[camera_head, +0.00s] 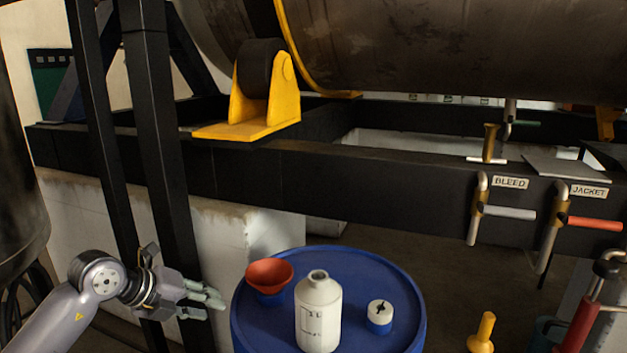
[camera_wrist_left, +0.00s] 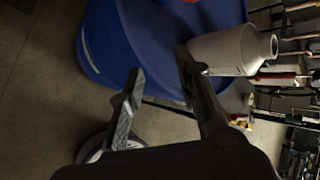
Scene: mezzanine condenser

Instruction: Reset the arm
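My left gripper (camera_head: 205,301) comes in from the lower left in the head view, beside the left edge of a blue drum. In the left wrist view its two fingers (camera_wrist_left: 158,85) are spread apart with nothing between them. My right gripper is not in either view. My left arm is bent, with the gripper pointing right toward the drum, apart from the things on it.
The blue drum (camera_head: 400,290) bears a red funnel (camera_head: 269,273), a white bottle (camera_head: 318,315) and a small white-and-blue container (camera_head: 379,316). Black posts (camera_head: 160,150) stand behind my left arm. BLEED (camera_head: 510,214) and JACKET (camera_head: 592,223) valve handles are at right.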

